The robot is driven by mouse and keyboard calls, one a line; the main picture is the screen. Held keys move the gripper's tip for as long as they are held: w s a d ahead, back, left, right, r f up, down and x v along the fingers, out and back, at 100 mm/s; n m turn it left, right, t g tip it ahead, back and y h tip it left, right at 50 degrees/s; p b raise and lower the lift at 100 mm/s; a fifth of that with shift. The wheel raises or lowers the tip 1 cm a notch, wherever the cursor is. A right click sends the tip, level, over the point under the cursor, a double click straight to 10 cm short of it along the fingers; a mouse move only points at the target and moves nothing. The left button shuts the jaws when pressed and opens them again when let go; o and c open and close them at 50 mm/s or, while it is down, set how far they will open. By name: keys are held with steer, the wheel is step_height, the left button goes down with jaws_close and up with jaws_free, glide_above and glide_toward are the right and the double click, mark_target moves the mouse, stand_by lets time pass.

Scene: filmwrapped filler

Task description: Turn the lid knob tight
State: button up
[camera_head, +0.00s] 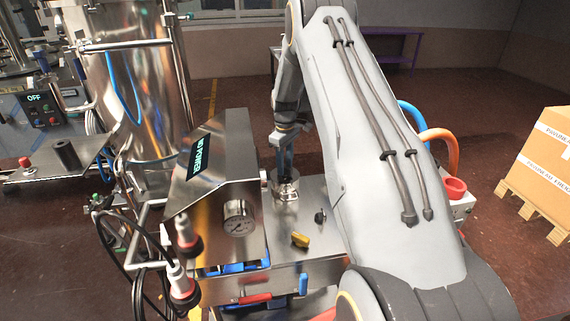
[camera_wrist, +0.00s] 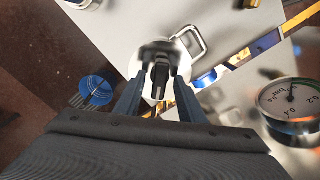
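A round metal lid (camera_head: 286,192) sits on the steel machine top, below my gripper. In the wrist view, the pale lid (camera_wrist: 188,130) has a dark knob (camera_wrist: 159,82) standing up from it. My gripper (camera_head: 285,172) points down at the lid from above. In the wrist view, the two dark blue fingers of my gripper (camera_wrist: 160,72) stand apart on either side of the knob. The view is dark and slightly blurred at the fingertips, so I cannot tell whether they touch the knob. The fingers partly hide the lid in both views.
A steel box with a "NO POWER" display (camera_head: 198,156) and a pressure gauge (camera_head: 239,217) stands left of the lid. A yellow knob (camera_head: 300,240) and a small black knob (camera_head: 320,217) lie nearer on the top. A carton (camera_head: 545,150) on a pallet stands at right.

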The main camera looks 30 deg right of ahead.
jaws_close()
steer(key=shift+m, duration=0.3)
steer(key=m+b, duration=0.3)
steer(key=shift+f, duration=0.1)
steer(key=m+b, duration=0.2)
steer(key=m, duration=0.3)
steer(key=m+b, duration=0.2)
steer(key=m, duration=0.3)
steer(key=shift+m+b, duration=0.45)
steer(key=shift+m, duration=1.65)
